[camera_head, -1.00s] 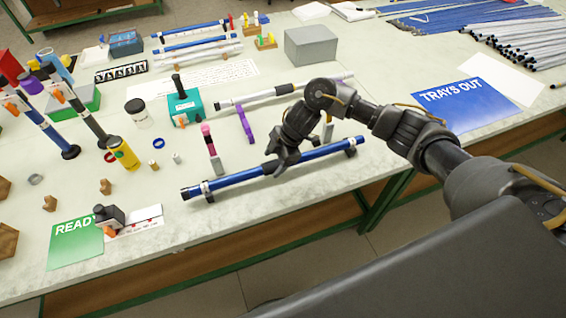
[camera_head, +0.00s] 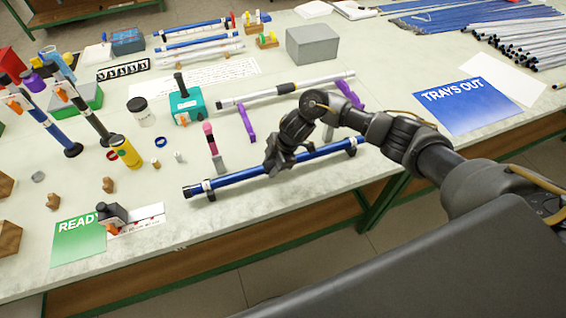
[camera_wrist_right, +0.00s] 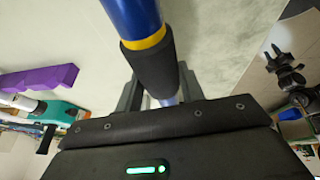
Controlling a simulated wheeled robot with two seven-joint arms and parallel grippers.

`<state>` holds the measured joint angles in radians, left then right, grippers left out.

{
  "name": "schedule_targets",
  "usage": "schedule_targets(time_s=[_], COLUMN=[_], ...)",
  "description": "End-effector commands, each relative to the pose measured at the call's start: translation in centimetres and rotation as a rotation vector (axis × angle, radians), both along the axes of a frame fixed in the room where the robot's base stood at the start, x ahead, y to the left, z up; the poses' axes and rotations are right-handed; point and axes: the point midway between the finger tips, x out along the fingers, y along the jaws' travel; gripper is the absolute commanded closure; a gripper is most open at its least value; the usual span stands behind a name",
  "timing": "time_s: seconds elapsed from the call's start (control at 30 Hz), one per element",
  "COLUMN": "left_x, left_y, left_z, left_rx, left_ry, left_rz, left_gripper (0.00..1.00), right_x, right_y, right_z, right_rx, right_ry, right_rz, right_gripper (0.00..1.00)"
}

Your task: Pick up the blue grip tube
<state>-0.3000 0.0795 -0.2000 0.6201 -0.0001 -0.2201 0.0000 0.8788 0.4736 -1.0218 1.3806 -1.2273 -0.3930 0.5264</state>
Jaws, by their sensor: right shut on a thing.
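The blue grip tube (camera_head: 235,177) lies lengthwise near the front edge of the table, on small supports near its two ends. My right gripper (camera_head: 272,168) is over its middle and shut on it. In the right wrist view the tube (camera_wrist_right: 130,18) shows a yellow band and a dark foam grip (camera_wrist_right: 149,65). The fingers of my right gripper (camera_wrist_right: 160,95) stand on both sides of the tube at the end of the foam. The gripper hides the tube's middle in the head view. I cannot see a gap under the tube. My left gripper is not in view.
A white tube (camera_head: 250,98) lies behind on purple supports (camera_head: 246,123). A pink-topped piece (camera_head: 210,140) stands close behind the blue tube. A yellow cylinder (camera_head: 126,152) and a teal block (camera_head: 185,105) stand to the left. The blue TRAYS OUT mat (camera_head: 465,105) is clear.

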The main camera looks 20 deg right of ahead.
Motion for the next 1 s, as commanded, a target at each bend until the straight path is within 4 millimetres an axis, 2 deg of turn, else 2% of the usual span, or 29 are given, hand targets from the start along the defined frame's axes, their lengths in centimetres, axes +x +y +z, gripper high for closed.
schedule_targets(time_s=[0.27,0.37,0.47,0.73,1.0], left_x=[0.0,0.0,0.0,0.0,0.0], left_y=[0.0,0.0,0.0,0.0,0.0], left_z=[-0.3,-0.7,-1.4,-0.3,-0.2], left_rx=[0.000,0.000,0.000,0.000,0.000], left_ry=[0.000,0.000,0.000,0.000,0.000], left_rz=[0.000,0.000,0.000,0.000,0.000], left_gripper=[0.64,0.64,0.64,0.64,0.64], right_x=[0.1,0.1,0.1,-4.9,-10.5], right_y=[0.0,0.0,0.1,1.3,2.8], right_z=[0.6,1.5,3.3,9.7,11.8], right_rx=[0.002,0.002,0.002,-0.002,-0.001], right_ry=[-0.003,-0.004,-0.008,-0.010,-0.005], right_rz=[-0.001,0.001,0.003,0.009,0.007], right_gripper=[0.86,0.86,0.86,0.86,0.86])
